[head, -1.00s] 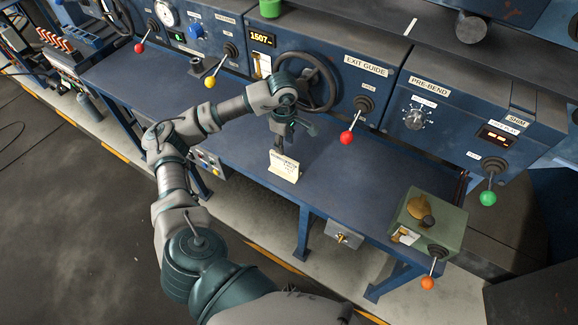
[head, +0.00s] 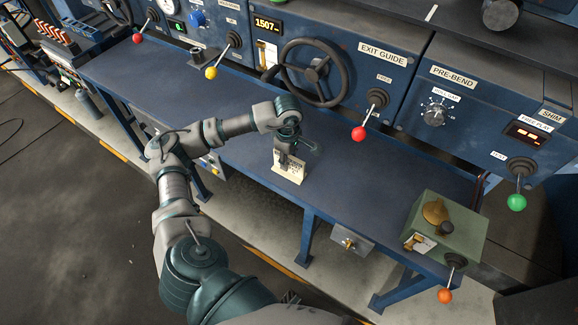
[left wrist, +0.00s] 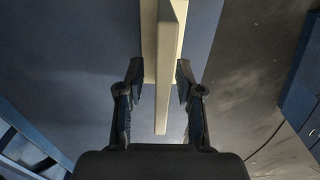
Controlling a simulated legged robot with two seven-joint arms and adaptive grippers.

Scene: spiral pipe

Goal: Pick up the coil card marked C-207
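A small cream card (head: 289,173) stands upright near the front edge of the blue bench. It has several lines of dark print, too small to read for certain. My left gripper (head: 284,158) is at the top of the card, reaching down from above. In the left wrist view the card shows nearly edge-on (left wrist: 165,65). The left fingers (left wrist: 160,88) are open, one on each side of the card, with a gap visible at both sides. My right gripper is not in view.
The blue bench top (head: 370,185) is clear around the card. A handwheel (head: 314,72) and a red-knobbed lever (head: 359,133) are behind it. A green box (head: 445,225) with an orange-knobbed lever stands at the bench's right end.

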